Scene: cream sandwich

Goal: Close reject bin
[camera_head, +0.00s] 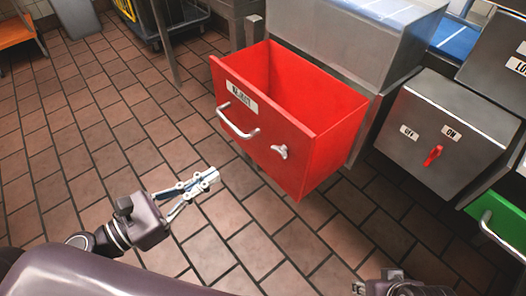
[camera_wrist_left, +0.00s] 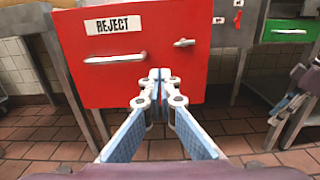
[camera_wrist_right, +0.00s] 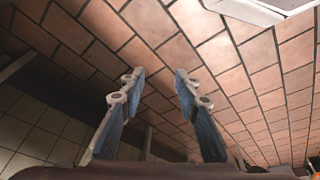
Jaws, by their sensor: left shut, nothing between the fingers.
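The red reject bin (camera_head: 300,155) is a drawer pulled out from under a metal machine, with its open top showing an interior that looks empty. Its front carries a "REJECT" label (camera_head: 241,95), a long silver bar handle (camera_head: 237,122) and a small silver latch handle (camera_head: 280,151). The red front also fills the middle of the left wrist view (camera_wrist_left: 120,70). My left gripper (camera_head: 212,177) is shut and empty, in front of the bin and below the bar handle, its tips pointing toward the front panel. My right gripper (camera_wrist_right: 160,76) is open and empty above the tiled floor.
The metal machine (camera_head: 350,40) stands behind the bin. A control box with a red switch (camera_head: 433,155) is at the right, with a green drawer (camera_head: 500,215) below it. An orange stool (camera_head: 14,32) is far left. Tiled floor is clear at the left.

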